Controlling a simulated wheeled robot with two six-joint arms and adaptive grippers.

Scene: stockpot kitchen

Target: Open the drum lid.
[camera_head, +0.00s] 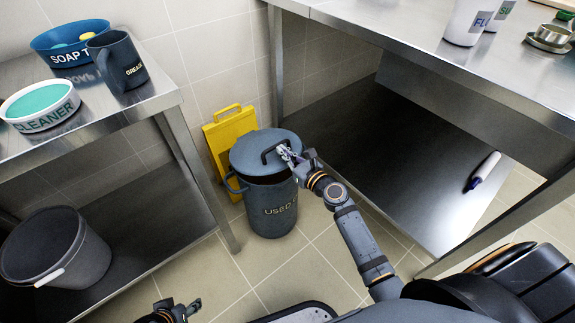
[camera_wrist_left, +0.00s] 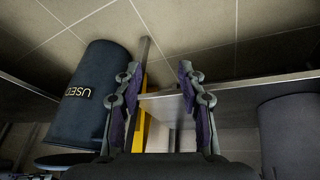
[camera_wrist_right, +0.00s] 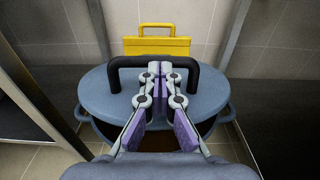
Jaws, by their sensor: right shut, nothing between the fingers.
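The blue-grey drum (camera_head: 275,215), lettered "USED", stands on the floor between two steel tables; it also shows in the left wrist view (camera_wrist_left: 85,100). Its round lid (camera_head: 250,152) has a black bar handle (camera_wrist_right: 125,65). In the right wrist view the lid (camera_wrist_right: 100,90) sits off the near rim, with a dark brownish gap below its near edge. My right gripper (camera_head: 288,153) is shut and empty, its fingertips (camera_wrist_right: 160,68) overlapping the handle's middle; contact is unclear. My left gripper (camera_wrist_left: 159,75) is open and empty, low at the bottom edge of the head view (camera_head: 182,310).
A yellow folded sign (camera_head: 229,130) leans against the wall behind the drum. A grey bucket (camera_head: 55,250) sits on the left table's lower shelf. The right table (camera_head: 430,45) overhangs a dark low shelf (camera_head: 400,165). Tiled floor is clear in front of the drum.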

